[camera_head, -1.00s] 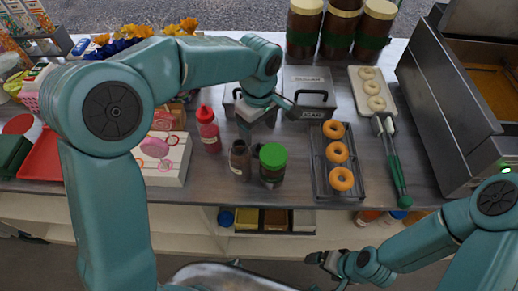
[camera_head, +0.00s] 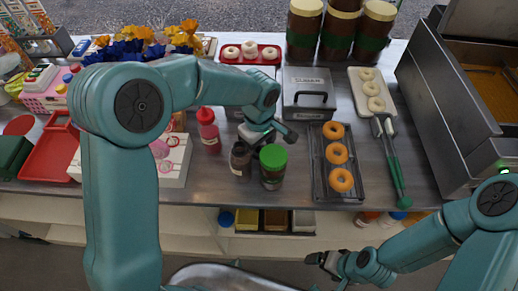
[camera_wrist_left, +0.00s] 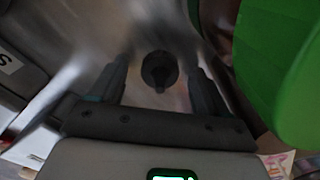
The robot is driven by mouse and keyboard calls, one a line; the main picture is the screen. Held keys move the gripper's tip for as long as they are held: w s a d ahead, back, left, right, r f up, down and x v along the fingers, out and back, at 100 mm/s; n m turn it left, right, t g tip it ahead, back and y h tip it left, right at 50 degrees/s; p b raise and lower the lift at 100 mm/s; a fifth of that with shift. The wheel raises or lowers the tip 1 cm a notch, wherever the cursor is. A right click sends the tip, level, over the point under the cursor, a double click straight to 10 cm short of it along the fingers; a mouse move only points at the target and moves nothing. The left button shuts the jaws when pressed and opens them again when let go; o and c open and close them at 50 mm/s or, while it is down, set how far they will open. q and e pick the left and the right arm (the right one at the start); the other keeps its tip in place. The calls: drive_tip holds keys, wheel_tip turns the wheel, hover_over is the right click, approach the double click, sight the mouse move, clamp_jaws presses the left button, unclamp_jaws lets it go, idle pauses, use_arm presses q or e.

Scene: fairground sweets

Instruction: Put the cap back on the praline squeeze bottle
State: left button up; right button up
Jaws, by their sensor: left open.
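The brown praline squeeze bottle (camera_head: 240,161) stands upright on the counter with an open neck, no cap on it. A small dark round cap with a nozzle (camera_wrist_left: 160,68) is on the counter in the left wrist view, between and beyond the fingers; the head view hides it. My left gripper (camera_head: 276,138) is open and empty, low over the counter just behind the green-lidded jar. Its fingers are either side of the cap in the left wrist view; I cannot tell whether they touch it. My right gripper (camera_head: 326,262) hangs in front of the counter, its jaws unclear.
The green-lidded jar (camera_head: 272,168) stands close beside my left gripper; its lid fills the right of the wrist view. A red squeeze bottle (camera_head: 208,132) stands left. A lidded metal container (camera_head: 308,100) is behind, and a doughnut rack (camera_head: 320,185) is right.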

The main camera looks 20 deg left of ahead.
use_arm(q)
drive_tip(key=c, duration=1.1)
drive_tip(key=shift+r, duration=0.1)
wheel_tip(320, 180, up, 20)
drive_tip(key=p, duration=0.1)
